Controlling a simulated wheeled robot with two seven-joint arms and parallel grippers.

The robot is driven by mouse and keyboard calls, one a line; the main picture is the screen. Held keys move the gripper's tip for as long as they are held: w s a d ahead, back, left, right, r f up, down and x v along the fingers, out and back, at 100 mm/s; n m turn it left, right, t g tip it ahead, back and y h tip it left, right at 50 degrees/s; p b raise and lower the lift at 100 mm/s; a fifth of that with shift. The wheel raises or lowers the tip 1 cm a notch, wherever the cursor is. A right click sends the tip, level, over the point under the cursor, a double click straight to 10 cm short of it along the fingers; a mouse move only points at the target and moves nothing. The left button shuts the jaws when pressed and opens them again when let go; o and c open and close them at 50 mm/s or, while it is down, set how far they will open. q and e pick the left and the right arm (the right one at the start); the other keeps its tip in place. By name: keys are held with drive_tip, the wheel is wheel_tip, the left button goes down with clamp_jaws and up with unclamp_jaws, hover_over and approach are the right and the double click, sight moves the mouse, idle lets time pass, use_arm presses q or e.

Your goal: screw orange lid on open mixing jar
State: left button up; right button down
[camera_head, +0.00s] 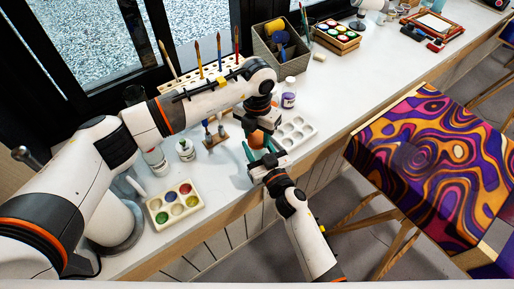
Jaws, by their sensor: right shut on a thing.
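The orange lid (257,139) shows as a small round orange shape near the front edge of the counter. My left gripper (260,122) points down right above it; its fingertips are too small and covered to tell open from shut. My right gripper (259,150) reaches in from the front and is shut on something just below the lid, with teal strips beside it. The held thing is mostly hidden by the grippers, so I cannot make out the open mixing jar or whether the lid touches it.
A white palette (295,132) lies right of the grippers, with a purple-labelled bottle (289,93) behind. A paint palette (174,203) and small jar (185,149) stand left. A brush rack (200,75) and grey bin (282,48) stand behind. A patterned canvas (435,165) is at right.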

use_arm(q)
drive_tip(key=shift+c, duration=0.9)
drive_tip(key=shift+m, duration=0.9)
drive_tip(key=o, duration=1.1)
drive_tip(key=shift+o, duration=0.2)
wheel_tip(320, 180, up, 12)
use_arm(e)
drive_tip(key=c, duration=0.6)
unclamp_jaws()
